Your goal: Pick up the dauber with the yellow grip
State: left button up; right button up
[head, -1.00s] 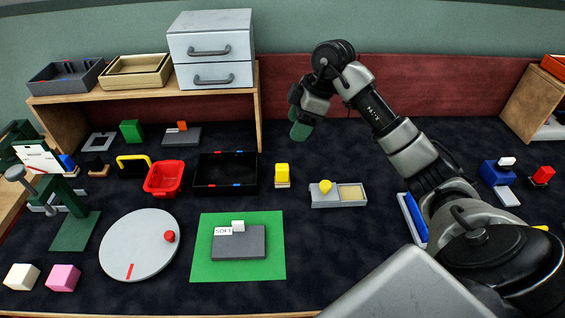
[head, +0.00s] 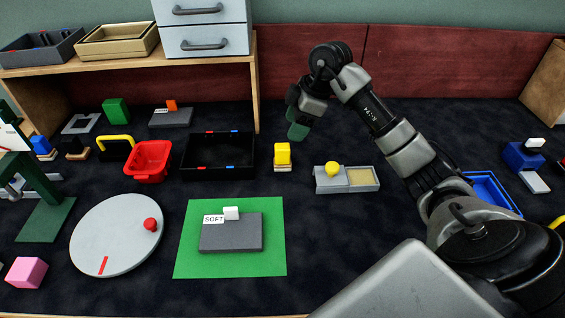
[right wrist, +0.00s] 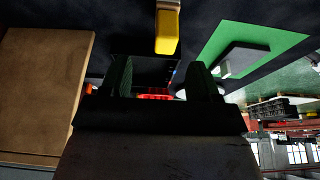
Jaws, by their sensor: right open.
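The dauber with the yellow grip (head: 283,154) appears to be the yellow block on a pale wooden foot, standing upright on the dark table right of the black tray. In the right wrist view, a yellow block with a pale foot (right wrist: 167,32) shows at top centre, beyond the fingertips. My right gripper (head: 298,123) hangs above the table, up and slightly right of the yellow block in the head view, not touching it. In the right wrist view its two dark green fingers (right wrist: 160,78) are apart with nothing between them. My left gripper is not in view.
A black tray (head: 217,168), red bin (head: 149,163) and green mat (head: 187,262) lie left. A wooden shelf (head: 100,68) stands behind. Bare table lies around the yellow block.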

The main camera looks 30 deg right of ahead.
aim_at(283, 146)
jog(key=x, duration=0.7)
jog(key=b+x, duration=0.1)
jog(key=shift+s+a+f, duration=0.2)
jog(key=shift+a+f, duration=0.05)
jog(key=shift+a, duration=0.2)
jog(key=shift+w+a+f, duration=0.1)
jog(key=shift+f, duration=0.2)
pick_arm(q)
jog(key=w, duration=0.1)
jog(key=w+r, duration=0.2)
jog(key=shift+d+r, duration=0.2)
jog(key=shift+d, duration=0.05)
pick_arm(e)
jog(key=shift+c, duration=0.2)
jog(key=c, duration=1)
